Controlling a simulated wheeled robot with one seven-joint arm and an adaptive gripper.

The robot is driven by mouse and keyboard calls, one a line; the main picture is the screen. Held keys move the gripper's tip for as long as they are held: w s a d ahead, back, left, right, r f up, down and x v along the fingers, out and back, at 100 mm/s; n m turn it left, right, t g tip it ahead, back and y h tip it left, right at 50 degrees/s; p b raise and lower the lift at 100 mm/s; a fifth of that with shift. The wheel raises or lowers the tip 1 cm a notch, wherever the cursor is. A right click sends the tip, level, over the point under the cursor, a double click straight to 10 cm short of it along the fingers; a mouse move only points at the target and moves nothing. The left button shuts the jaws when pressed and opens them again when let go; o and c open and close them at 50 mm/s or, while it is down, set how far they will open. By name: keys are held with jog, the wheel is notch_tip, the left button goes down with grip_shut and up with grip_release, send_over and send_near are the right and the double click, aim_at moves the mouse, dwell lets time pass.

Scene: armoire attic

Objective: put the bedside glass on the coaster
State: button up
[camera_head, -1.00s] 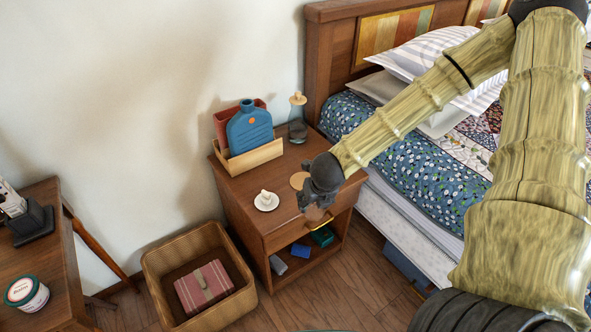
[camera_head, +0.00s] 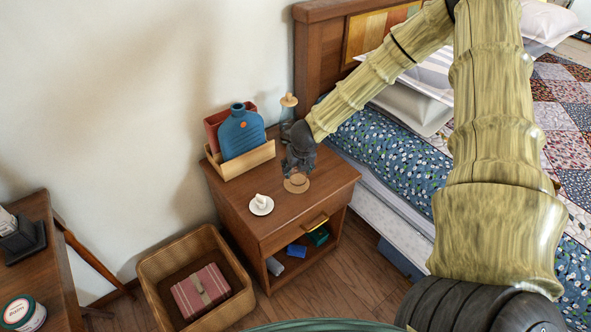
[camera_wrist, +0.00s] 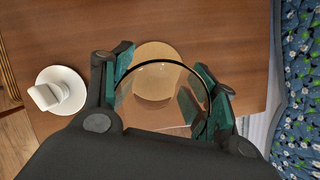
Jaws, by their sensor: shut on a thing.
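My gripper (camera_head: 297,168) is shut on a clear glass and stands over the nightstand. In the wrist view the glass (camera_wrist: 148,117) sits between the green-padded fingers (camera_wrist: 165,100), with its dark round rim toward the camera. The round tan coaster (camera_head: 297,186) lies on the nightstand top right below the gripper. In the wrist view the coaster (camera_wrist: 157,50) shows past and through the glass, slightly toward the far side. I cannot tell whether the glass touches the coaster. The gripper hides most of the glass in the head view.
On the nightstand (camera_head: 238,205), a wooden holder (camera_head: 243,160) with a blue bottle (camera_head: 240,133) stands at the back, a stoppered carafe (camera_head: 289,101) behind the gripper, and a white dish with a small white object (camera_head: 261,204) to the left.

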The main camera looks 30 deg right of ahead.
jog(key=shift+w+d, duration=0.2)
jog(key=shift+w, duration=0.35)
jog(key=shift+w+d, duration=0.2)
jog(key=shift+w, duration=0.3)
jog(key=shift+f, duration=1.8)
jog(key=shift+f, duration=0.1)
jog(key=o, duration=1.3)
jog(key=shift+c, duration=0.2)
jog(key=shift+r, duration=0.2)
jog(key=v, duration=1.1)
jog(key=shift+s+r+p, duration=0.25)
jog(key=shift+r+p, duration=0.1)
jog(key=shift+p, duration=0.05)
